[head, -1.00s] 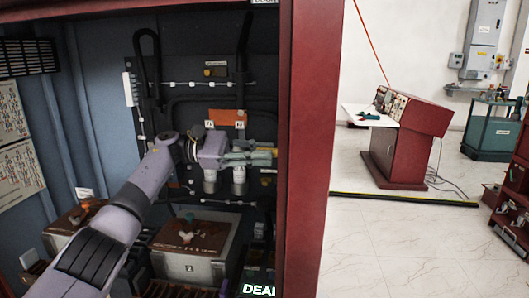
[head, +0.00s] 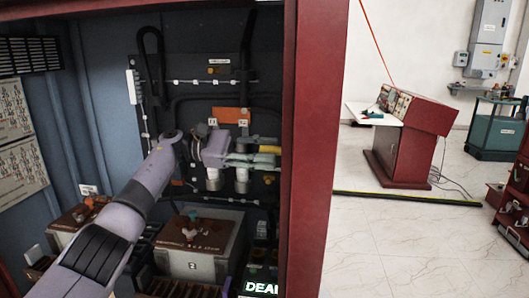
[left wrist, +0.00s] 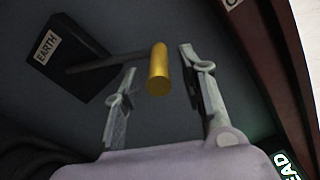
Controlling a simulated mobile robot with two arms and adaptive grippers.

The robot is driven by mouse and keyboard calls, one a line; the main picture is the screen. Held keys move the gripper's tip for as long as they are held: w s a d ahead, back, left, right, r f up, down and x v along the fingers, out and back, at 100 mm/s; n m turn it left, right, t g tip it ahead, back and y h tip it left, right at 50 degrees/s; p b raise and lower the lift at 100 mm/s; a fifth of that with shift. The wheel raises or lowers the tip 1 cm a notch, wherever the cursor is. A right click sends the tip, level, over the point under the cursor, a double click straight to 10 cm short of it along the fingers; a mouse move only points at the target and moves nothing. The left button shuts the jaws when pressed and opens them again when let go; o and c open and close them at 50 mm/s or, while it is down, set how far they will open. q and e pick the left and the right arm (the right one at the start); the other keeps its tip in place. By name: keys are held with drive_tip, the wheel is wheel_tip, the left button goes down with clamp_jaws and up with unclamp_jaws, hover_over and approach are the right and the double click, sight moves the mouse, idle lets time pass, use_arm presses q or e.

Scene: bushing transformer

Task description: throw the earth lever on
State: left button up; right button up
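The earth lever shows in the left wrist view as a dark rod with a yellow cylindrical handle (left wrist: 158,70). The rod comes from a black plate labelled EARTH (left wrist: 72,60). My left gripper (left wrist: 158,62) is open, with one finger on each side of the handle and a visible gap to both. In the head view my left gripper (head: 262,151) is inside the cabinet, pointing right, and the yellow handle (head: 269,149) shows between its fingertips. The lever's rod and plate are mostly hidden there. My right gripper is in neither view.
The red cabinet post (head: 308,150) stands close to the right of my left gripper. Below it are boxes with brown tops (head: 200,255) and a lit DEAD sign (head: 262,288). Cables run along the back panel. A red console (head: 405,140) stands outside on open floor.

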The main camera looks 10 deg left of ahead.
use_arm(q)
drive_tip(key=a, duration=0.7)
drive_tip(key=shift+a, duration=0.25)
